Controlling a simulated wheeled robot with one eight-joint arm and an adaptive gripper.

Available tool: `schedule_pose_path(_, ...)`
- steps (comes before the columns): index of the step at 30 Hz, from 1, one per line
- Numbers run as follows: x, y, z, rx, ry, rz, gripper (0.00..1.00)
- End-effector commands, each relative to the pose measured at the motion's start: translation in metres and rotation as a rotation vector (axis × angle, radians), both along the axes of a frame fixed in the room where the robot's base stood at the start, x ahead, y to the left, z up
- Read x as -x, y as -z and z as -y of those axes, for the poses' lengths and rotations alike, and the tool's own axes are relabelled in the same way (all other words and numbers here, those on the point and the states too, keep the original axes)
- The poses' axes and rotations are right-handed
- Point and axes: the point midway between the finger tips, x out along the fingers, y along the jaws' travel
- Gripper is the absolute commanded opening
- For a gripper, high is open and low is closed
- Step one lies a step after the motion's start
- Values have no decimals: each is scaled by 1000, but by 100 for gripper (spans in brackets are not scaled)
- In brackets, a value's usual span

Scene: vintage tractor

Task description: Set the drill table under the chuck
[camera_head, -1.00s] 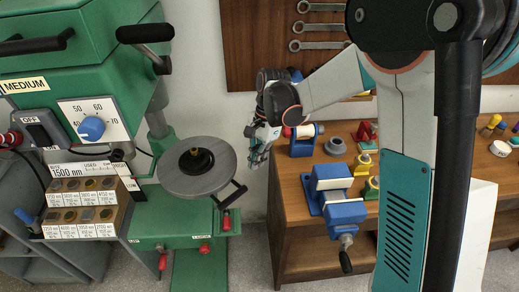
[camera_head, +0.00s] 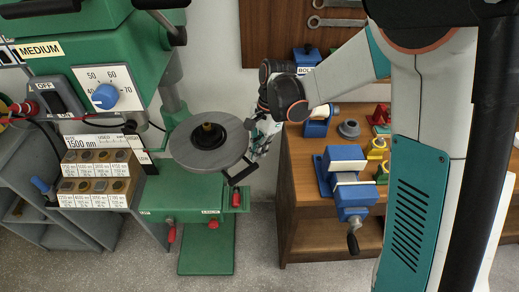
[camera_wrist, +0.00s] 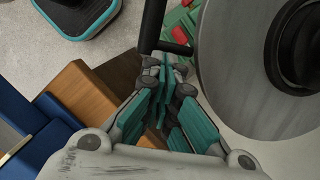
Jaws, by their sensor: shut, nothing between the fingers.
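My gripper (camera_head: 257,152) is beside the table's right edge, near the lever. In the wrist view its teal fingers (camera_wrist: 163,72) are shut and empty, with tips close to the bar; contact cannot be told. The chuck is not visible.
A wooden bench (camera_head: 290,195) with a blue vise (camera_head: 345,182) and small coloured parts stands to the right. The green press head (camera_head: 95,45) with a blue dial is upper left. A stepped rack of labelled bits (camera_head: 95,178) is left of the table. Floor is clear in front.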

Motion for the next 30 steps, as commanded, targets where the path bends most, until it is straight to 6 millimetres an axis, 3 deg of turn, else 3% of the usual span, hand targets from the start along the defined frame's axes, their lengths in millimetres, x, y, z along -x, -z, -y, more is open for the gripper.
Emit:
schedule_pose_path(20, 29, 0, -28, 0, 88, 0, 0)
schedule_pose_path(30, 67, 1, -74, 0, 224, 0, 0)
